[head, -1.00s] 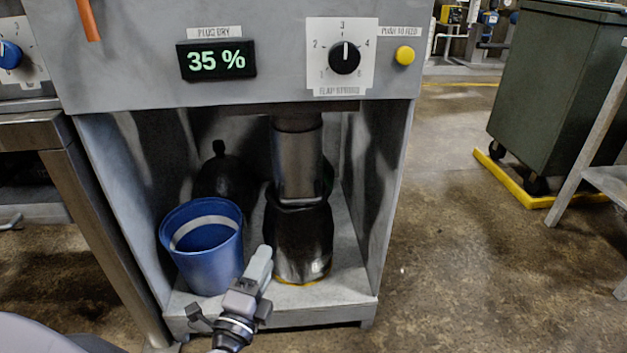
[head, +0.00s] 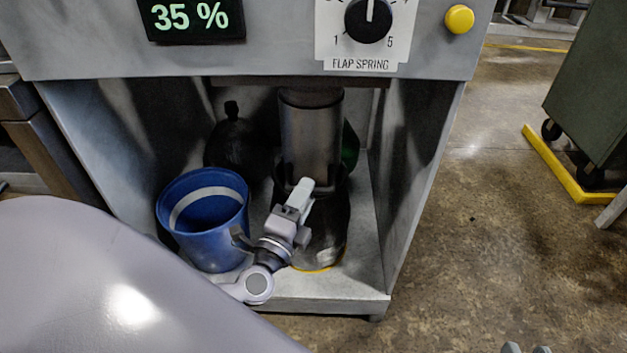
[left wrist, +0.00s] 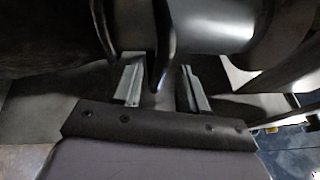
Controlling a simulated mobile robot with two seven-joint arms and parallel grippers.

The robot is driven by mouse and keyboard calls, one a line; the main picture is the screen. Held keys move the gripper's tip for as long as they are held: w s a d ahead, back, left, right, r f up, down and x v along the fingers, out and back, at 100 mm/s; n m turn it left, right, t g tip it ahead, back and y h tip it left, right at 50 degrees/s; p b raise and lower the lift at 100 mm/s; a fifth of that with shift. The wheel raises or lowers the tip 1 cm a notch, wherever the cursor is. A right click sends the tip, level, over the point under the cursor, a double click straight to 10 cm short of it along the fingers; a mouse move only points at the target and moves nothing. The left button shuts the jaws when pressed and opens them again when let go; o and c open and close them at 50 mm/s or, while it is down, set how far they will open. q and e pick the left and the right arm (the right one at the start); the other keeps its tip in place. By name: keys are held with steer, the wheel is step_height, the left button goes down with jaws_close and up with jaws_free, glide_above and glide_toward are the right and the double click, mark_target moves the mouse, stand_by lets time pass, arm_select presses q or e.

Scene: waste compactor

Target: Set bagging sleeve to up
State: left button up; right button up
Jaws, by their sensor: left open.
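The bagging sleeve is a grey metal tube (head: 310,125) hanging under the machine, inside the open lower bay. A black bag (head: 328,235) hangs around its lower end, above the bay floor. My left gripper (head: 302,190) is in front of the sleeve's lower end and the bag top, and hides part of both. In the left wrist view its two fingers (left wrist: 160,88) are apart, with a dark curved strip (left wrist: 158,45) reaching down between them. I cannot tell whether they touch it. Two small grey tips, likely my right gripper (head: 526,349), show at the bottom edge, mostly cut off.
A blue bucket (head: 205,225) stands left of my left gripper. A dark round bag (head: 232,140) lies behind it. The flap spring dial (head: 368,18) and yellow button (head: 459,19) are above. Open floor lies right.

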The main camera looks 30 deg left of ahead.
arm_select(q)
steer(key=shift+x, duration=2)
